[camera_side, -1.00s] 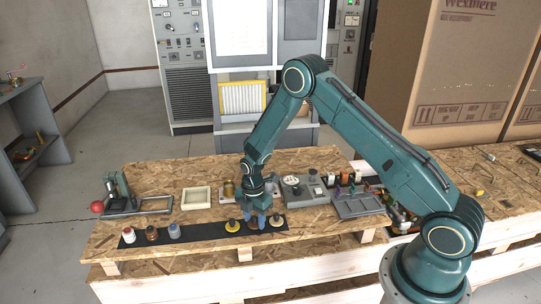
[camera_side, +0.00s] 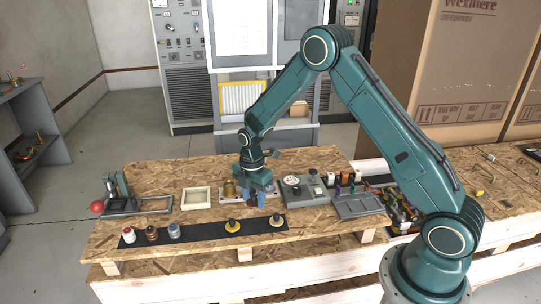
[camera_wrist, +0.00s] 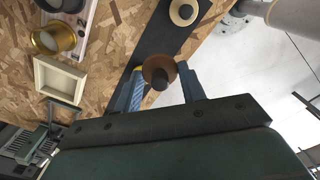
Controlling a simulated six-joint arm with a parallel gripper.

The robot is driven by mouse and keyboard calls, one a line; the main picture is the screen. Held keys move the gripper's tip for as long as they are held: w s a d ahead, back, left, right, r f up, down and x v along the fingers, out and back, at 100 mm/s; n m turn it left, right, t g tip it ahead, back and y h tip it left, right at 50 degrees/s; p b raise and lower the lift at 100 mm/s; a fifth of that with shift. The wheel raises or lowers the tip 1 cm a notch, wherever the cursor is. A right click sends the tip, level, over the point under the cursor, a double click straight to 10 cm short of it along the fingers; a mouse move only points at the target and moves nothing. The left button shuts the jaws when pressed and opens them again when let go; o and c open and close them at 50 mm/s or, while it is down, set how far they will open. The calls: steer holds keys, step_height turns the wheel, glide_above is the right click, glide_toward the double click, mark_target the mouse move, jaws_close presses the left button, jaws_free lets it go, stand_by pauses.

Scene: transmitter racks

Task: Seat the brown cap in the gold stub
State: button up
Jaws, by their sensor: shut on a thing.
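The brown cap (camera_wrist: 152,66), a disc with a dark knob, is held between the blue fingertips of my gripper (camera_wrist: 160,84) in the wrist view. In the side view my gripper (camera_side: 262,199) is shut on it above the bench, clear of the black strip, with the cap mostly hidden by the fingers. The gold stub (camera_side: 229,188), a short brass-coloured cylinder on a pale plate, stands just left of my gripper. In the wrist view the gold stub (camera_wrist: 63,38) shows at the upper left with a round open top, apart from the cap.
A cream frame (camera_side: 196,198) lies left of the stub. A grey dial box (camera_side: 304,190) and a grey tray (camera_side: 358,205) stand to the right.

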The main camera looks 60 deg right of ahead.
mark_target(253, 195)
step_height(253, 195, up, 11)
steer(key=shift+r, duration=0.15)
stand_by(0.8)
steer(key=w+d+r, duration=0.2)
steer(key=w+d, duration=0.1)
steer(key=w, duration=0.5)
steer(key=w+d+r, duration=0.3)
steer(key=w, duration=0.5)
steer(key=shift+w+d+r, duration=0.15)
steer(key=shift+d+r, duration=0.05)
steer(key=shift+d, duration=0.05)
steer(key=shift+f, duration=0.1)
step_height(253, 195, down, 20)
steer(key=shift+r, duration=0.1)
stand_by(1.2)
steer(key=shift+f, duration=0.3)
